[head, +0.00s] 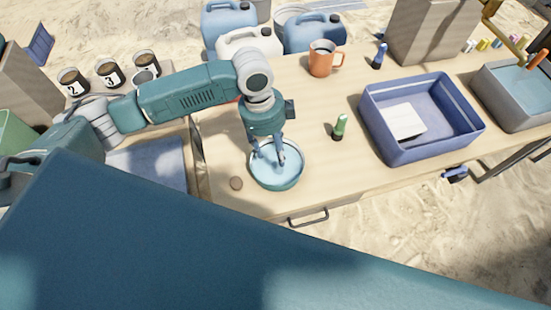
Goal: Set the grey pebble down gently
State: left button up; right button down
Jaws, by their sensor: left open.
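My left gripper (276,158) points down over a teal bowl (291,182) of light blue liquid. Its fingers are apart, with the tips inside the bowl's outline. I cannot tell whether they touch the liquid. I see no pebble between the fingers. One small brownish-grey pebble (236,183) lies on the wooden table (330,180), just left of the bowl and apart from it. I cannot tell whether it is the grey pebble. Anything under the fingers in the bowl is hidden. My right gripper is not in view.
A green-topped small bottle (340,127) stands right of the bowl. A blue bin (432,147) holding a white block is further right. An orange mug (322,58) and jugs (314,33) are behind. Numbered cups (110,74) stand left. The table between bowl and bin is mostly clear.

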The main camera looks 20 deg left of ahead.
pick_arm(q)
jog(key=shift+a+r, duration=0.15)
jog(key=shift+r, duration=0.85)
jog(key=shift+a+r, duration=0.15)
jog(key=shift+r, duration=0.85)
